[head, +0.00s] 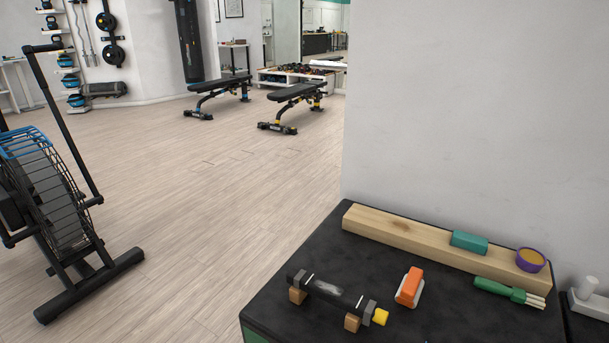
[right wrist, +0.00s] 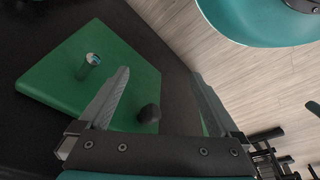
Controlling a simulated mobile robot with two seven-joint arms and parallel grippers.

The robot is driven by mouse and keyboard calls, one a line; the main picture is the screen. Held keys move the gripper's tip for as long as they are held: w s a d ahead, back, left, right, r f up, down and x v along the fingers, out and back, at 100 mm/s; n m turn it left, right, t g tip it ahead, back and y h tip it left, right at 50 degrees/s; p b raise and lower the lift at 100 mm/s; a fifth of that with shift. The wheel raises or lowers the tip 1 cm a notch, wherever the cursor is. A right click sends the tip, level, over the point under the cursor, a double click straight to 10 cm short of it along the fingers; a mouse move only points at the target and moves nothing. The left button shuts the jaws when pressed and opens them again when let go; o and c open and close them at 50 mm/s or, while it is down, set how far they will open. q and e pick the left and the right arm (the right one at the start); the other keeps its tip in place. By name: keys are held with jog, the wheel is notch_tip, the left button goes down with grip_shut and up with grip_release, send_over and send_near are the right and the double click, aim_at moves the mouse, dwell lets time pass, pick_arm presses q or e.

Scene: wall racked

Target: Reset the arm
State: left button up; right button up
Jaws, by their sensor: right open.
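My right gripper (right wrist: 161,73) shows in the right wrist view with its two grey fingers spread apart. Nothing is held between them. A green panel (right wrist: 50,80) on a dark surface lies beyond the fingers, with a short cylinder with a pale end (right wrist: 92,60) on it. A dark rounded knob (right wrist: 149,113) shows between the fingers near the panel's edge; I cannot tell whether it touches a finger. Neither arm shows in the head view, and my left gripper is in no view.
A black-topped table (head: 290,265) bears a wooden beam (head: 385,228), teal block (head: 469,242), purple tub (head: 530,260), orange-topped brush (head: 410,287), dark bar on wooden blocks (head: 330,293) and green-handled tool (head: 500,290). An exercise machine (head: 60,200) stands left. The floor between is clear.

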pick_arm(q)
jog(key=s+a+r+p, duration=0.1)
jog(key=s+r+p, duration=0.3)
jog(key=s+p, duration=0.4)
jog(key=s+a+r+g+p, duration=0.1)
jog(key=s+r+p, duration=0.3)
jog(key=p, duration=1.3)
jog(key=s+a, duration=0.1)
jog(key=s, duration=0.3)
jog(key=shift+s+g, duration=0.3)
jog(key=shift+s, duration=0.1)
pick_arm(e)
jog(key=s+d+r, duration=0.1)
jog(key=s+r, duration=0.2)
jog(key=s, duration=0.5)
jog(key=s+d+r+g, duration=0.1)
jog(key=s+r, duration=0.3)
jog(key=s, duration=0.5)
jog(key=shift+s+d+g, duration=0.15)
jog(key=shift+d+g, duration=0.15)
jog(key=shift+d, duration=0.2)
jog(key=shift+f, duration=0.1)
pick_arm(q)
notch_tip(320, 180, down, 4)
jog(key=b, duration=0.4)
pick_arm(e)
notch_tip(320, 180, down, 4)
jog(key=shift+f, duration=0.1)
